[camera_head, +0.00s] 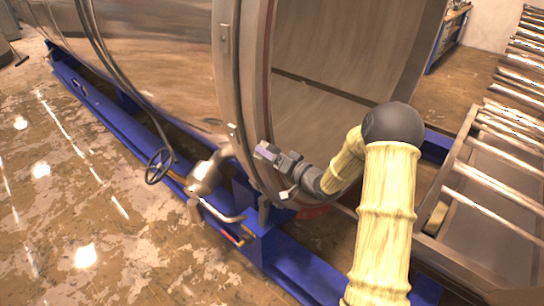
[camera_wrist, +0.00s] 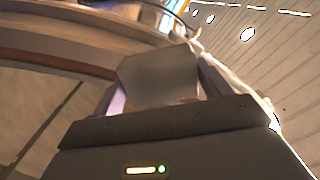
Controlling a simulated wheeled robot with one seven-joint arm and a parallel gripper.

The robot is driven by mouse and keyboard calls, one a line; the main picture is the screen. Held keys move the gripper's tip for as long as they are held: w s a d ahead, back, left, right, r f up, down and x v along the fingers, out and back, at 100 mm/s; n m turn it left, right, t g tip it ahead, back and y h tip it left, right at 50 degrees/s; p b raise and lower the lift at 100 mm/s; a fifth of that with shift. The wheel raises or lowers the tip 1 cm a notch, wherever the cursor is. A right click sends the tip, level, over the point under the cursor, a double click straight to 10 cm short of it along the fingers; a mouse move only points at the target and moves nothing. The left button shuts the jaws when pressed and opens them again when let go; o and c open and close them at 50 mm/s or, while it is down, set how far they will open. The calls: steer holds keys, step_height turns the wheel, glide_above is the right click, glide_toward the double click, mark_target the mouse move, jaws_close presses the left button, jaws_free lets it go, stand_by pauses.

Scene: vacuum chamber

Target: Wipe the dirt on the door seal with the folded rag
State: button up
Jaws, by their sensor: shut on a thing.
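My gripper (camera_head: 267,152) is at the rim of the open chamber mouth (camera_head: 256,70) in the head view. In the wrist view the gripper (camera_wrist: 162,88) is shut on a grey block-like folded rag (camera_wrist: 158,75), which sits between the two pale fingers. The door seal (camera_head: 267,85) appears as a thin reddish line along the round rim. In the wrist view the curved rim (camera_wrist: 60,42) passes behind and left of the rag. I cannot tell whether the rag touches the seal. I cannot make out the dirt.
The chamber stands on a blue frame (camera_head: 135,118). A valve pipe (camera_head: 205,172) and a black handwheel (camera_head: 159,165) are left of my gripper. A roller conveyor (camera_head: 500,150) is at the right. The floor (camera_head: 70,200) at the left is open.

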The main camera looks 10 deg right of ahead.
mark_target(279, 150)
steer(key=shift+w+a, duration=0.35)
steer(key=shift+w, duration=0.15)
steer(key=shift+d, duration=0.1)
stand_by(0.3)
steer(key=shift+w+d+p, duration=0.25)
steer(key=shift+w+d, duration=0.3)
steer(key=shift+d, duration=0.25)
steer(key=shift+w+d+p, duration=0.25)
steer(key=shift+w+d, duration=0.3)
steer(key=shift+d, duration=0.25)
steer(key=shift+w+a, duration=0.1)
steer(key=shift+s+a, duration=0.65)
steer(key=shift+a, duration=0.15)
steer(key=shift+s+a, duration=0.6)
steer(key=shift+a, duration=0.2)
